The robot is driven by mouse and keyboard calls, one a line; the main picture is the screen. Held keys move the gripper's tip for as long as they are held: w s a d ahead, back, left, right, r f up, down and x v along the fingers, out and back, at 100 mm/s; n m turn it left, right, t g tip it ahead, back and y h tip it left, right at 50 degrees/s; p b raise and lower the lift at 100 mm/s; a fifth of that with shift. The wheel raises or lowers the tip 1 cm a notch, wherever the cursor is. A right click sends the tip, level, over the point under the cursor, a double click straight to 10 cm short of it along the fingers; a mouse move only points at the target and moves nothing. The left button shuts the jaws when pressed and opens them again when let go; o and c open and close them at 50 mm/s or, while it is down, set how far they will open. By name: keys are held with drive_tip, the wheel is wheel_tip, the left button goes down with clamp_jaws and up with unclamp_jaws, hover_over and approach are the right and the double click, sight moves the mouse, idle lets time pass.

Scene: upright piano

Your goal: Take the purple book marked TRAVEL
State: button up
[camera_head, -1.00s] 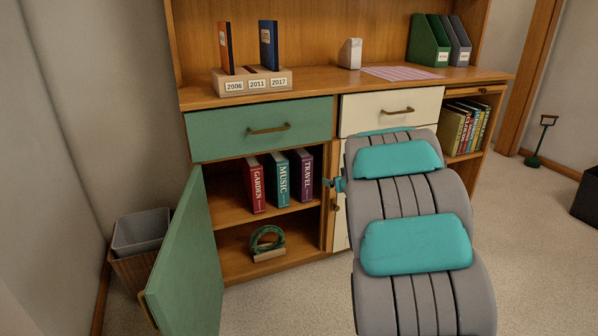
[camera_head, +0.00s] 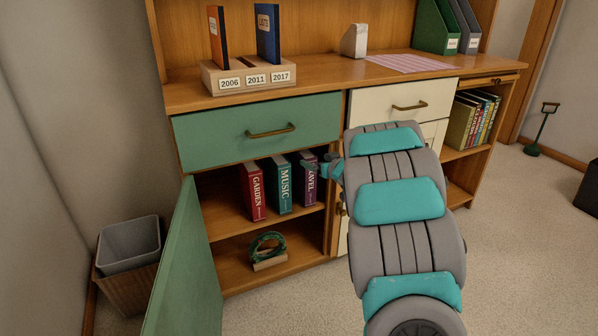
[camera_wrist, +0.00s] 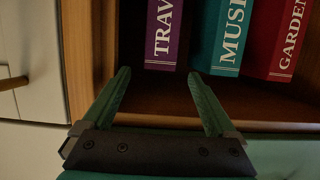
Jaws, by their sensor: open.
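The purple TRAVEL book (camera_head: 308,186) stands upright on the cabinet's upper shelf, right of the teal MUSIC book (camera_head: 284,186) and the red GARDEN book (camera_head: 255,190). My gripper (camera_head: 322,168) overlaps its upper part in the head view and hides some letters. In the wrist view my gripper (camera_wrist: 158,85) is open and empty, its two fingers pointing into the shelf opening. There the TRAVEL book (camera_wrist: 164,35) lies ahead, between the lines of the two fingers, and a gap of bare shelf separates it from the fingertips. The MUSIC book (camera_wrist: 223,38) is just beyond the right finger.
The green cabinet door (camera_head: 186,270) hangs open at the left. The cabinet's wooden side panel (camera_wrist: 92,45) is close to the left finger. The green drawer (camera_head: 258,131) is shut above the books. A green coiled item (camera_head: 267,246) sits on the lower shelf.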

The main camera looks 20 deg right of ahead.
sight(302, 174)
drive_tip(key=shift+w+f, duration=0.3)
drive_tip(key=shift+w, duration=0.25)
drive_tip(key=x, duration=1)
drive_tip(key=shift+w, duration=0.35)
clamp_jaws()
idle(0.4)
